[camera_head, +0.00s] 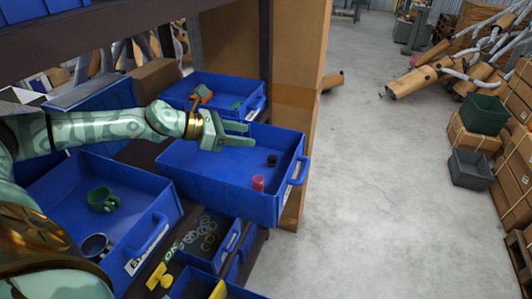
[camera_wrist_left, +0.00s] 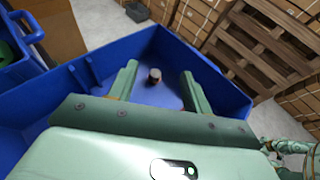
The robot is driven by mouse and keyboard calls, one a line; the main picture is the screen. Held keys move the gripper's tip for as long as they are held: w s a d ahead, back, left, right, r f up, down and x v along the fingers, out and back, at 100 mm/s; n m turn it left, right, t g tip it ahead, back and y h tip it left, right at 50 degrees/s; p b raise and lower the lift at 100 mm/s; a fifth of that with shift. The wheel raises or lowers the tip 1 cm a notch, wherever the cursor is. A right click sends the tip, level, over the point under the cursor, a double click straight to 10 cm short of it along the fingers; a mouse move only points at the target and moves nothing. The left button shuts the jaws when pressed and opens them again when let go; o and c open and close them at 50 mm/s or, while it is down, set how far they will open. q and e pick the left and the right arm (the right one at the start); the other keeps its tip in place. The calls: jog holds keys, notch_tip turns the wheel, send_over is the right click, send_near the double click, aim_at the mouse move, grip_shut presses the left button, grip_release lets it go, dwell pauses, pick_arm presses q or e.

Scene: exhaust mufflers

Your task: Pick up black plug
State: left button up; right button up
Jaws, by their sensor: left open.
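The black plug (camera_head: 272,160) stands on the floor of a blue bin (camera_head: 222,195), toward its right side. In the left wrist view the plug (camera_wrist_left: 155,75) shows as a small dark cylinder between my two fingers, beyond their tips. My left gripper (camera_head: 249,134) is open and empty, above the same bin, to the left of the plug and apart from it. In the left wrist view the open left gripper (camera_wrist_left: 159,73) has its fingers on either side of the plug.
A red cup-like piece (camera_head: 258,183) stands in the same bin, near the plug. A brown post (camera_head: 301,95) rises behind the bin. Concrete floor lies to the right.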

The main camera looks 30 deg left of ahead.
pick_arm(q)
send_near(272, 157)
jog(key=shift+w+d+f+b, duration=0.35)
jog(key=shift+d+b, duration=0.05)
jog(key=shift+d, duration=0.05)
jog(key=shift+w+p, duration=0.35)
jog(key=shift+w, duration=0.1)
jog(key=shift+w+d+f, duration=0.2)
jog(key=shift+w+d, duration=0.15)
jog(key=shift+d, duration=0.05)
jog(key=p+x, duration=0.1)
jog(key=x, duration=0.4)
jog(key=shift+w+d+f+p, duration=0.1)
jog(key=shift+w+d+p, duration=0.1)
jog(key=shift+p, duration=0.1)
pick_arm(e)
jog(key=shift+s+d+r, duration=0.2)
jog(key=shift+s+r, duration=0.05)
jog(key=shift+r, duration=0.3)
pick_arm(q)
grip_shut()
pick_arm(e)
jog(key=shift+d, duration=0.2)
